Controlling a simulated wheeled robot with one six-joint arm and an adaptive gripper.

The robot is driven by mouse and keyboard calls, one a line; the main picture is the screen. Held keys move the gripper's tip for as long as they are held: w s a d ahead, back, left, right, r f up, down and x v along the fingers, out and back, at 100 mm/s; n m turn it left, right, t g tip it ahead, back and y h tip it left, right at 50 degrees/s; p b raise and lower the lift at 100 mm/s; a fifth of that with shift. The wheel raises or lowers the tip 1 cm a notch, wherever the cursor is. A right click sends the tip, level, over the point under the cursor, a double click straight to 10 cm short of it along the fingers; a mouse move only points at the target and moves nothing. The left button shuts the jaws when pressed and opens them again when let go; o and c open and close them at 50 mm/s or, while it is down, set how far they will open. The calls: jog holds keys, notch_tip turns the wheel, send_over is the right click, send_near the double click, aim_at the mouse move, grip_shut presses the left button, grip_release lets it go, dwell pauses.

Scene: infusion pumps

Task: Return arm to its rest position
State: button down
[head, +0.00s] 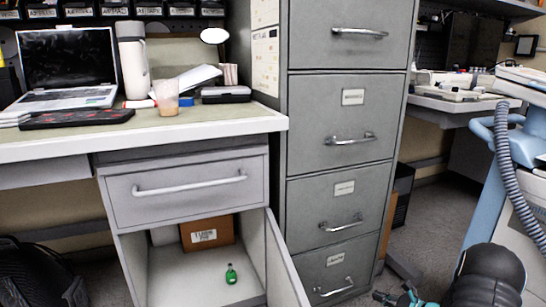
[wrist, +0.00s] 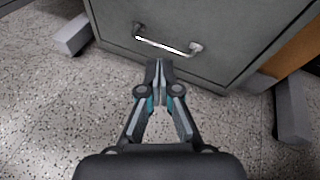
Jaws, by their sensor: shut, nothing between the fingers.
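My gripper (wrist: 158,66) is shut and empty in the wrist view. It hangs over the speckled floor, with its fingertips in front of the lowest drawer of the grey filing cabinet (wrist: 225,18). In the head view part of my gripper (head: 408,298) shows at the bottom edge, right of the cabinet. My dark arm link stands beside it at the lower right. I cannot tell from these views whether the fingertips touch the cabinet front.
The filing cabinet (head: 345,100) stands mid-view with its drawers shut. Left of it, a desk cupboard door (head: 285,265) stands open. A green bottle (head: 231,274) and a cardboard box (head: 207,232) are inside. A blue-and-white machine (head: 487,205) with a grey hose stands at right.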

jog(key=s+a+r+n+g+h+p, duration=0.1)
jog(key=s+a+r+n+g, duration=0.5)
jog(key=s, duration=0.3)
jog(key=s+a+r+n+g+h+p, duration=0.1)
jog(key=s+a+r+n+g, duration=0.3)
jog(key=s+a+r+n, duration=0.4)
jog(key=s+a+r+n+t+h+p, duration=0.2)
jog(key=s+r+n, duration=0.4)
jog(key=s+r, duration=0.4)
jog(key=s+a+r+n+t+h+p, duration=0.2)
jog(key=s+a+r+n+h, duration=0.3)
jog(key=s+r, duration=0.5)
notch_tip(320, 180, up, 7)
jog(key=shift+a+n+t+p, duration=0.2)
jog(key=shift+n+t+p, duration=0.1)
jog(key=shift+n+p, duration=0.25)
jog(key=shift+a, duration=0.1)
